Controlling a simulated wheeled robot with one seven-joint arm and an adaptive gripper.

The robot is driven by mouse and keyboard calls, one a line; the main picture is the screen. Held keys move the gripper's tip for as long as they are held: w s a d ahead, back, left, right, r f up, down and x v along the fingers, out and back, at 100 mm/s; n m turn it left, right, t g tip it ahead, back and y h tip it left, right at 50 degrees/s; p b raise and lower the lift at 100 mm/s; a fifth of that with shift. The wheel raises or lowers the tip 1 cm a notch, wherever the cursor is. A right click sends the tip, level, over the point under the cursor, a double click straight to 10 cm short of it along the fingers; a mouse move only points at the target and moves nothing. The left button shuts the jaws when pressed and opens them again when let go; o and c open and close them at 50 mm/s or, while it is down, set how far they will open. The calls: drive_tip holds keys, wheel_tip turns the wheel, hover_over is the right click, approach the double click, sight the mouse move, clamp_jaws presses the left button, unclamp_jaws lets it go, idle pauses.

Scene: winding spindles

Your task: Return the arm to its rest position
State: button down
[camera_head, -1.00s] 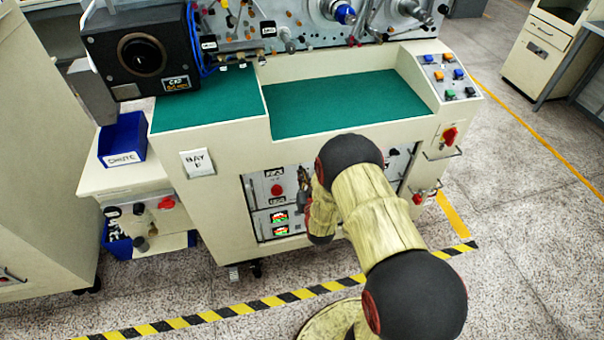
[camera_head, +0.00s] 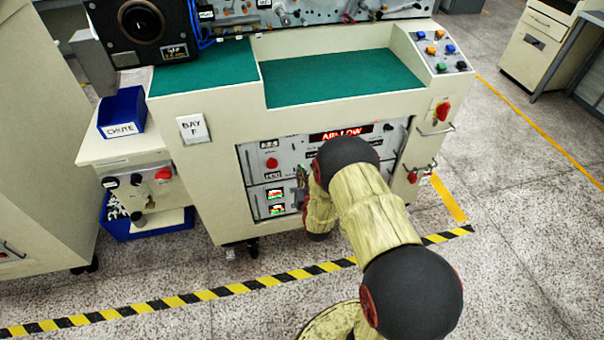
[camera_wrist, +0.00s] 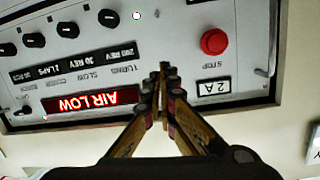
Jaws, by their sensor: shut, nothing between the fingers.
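My arm reaches forward at the lower right of the head view and is bent in front of the cream machine's front. My gripper (camera_head: 303,178) shows small there, before the grey control panel (camera_head: 290,160), partly hidden by my arm. In the wrist view my gripper (camera_wrist: 162,72) has its fingers together with nothing between them. The panel stands upside down behind them, with a lit red AIR LOW display (camera_wrist: 91,100) and a red stop button (camera_wrist: 214,41). Whether the fingertips touch the panel I cannot tell.
The cream machine (camera_head: 210,150) has a green-topped ledge (camera_head: 340,80). A red knob (camera_head: 442,111) and handles stick out at its right. A blue chute bin (camera_head: 122,112) stands at left. Striped tape (camera_head: 215,291) crosses the floor; open floor (camera_head: 540,220) lies at right.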

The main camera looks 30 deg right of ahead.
idle(0.4)
drive_tip(key=s+a+f+g+y, duration=0.2)
drive_tip(key=s+f+g, duration=0.35)
drive_tip(key=f, duration=0.55)
drive_tip(key=s+a+r+n+g+y, duration=0.1)
drive_tip(key=s+a+r+g, duration=0.1)
drive_tip(key=s+a+g, duration=0.3)
drive_tip(key=s+a+r+n+p, duration=0.1)
drive_tip(key=s+a+r, duration=0.3)
drive_tip(key=r, duration=1.2)
drive_tip(key=s+a+r+n+y+p, duration=0.1)
drive_tip(key=s+a+r+n+p, duration=0.1)
drive_tip(key=s+r, duration=1)
drive_tip(key=s+a+r+n+y+p, duration=0.1)
drive_tip(key=s+a+r+p, duration=0.3)
drive_tip(key=r, duration=1.7)
drive_tip(key=s+a+t, duration=0.1)
drive_tip(key=s+a, duration=0.1)
drive_tip(key=s, duration=0.2)
drive_tip(key=shift+a+r, duration=0.15)
drive_tip(key=shift+r, duration=0.15)
drive_tip(key=shift+f, duration=0.15)
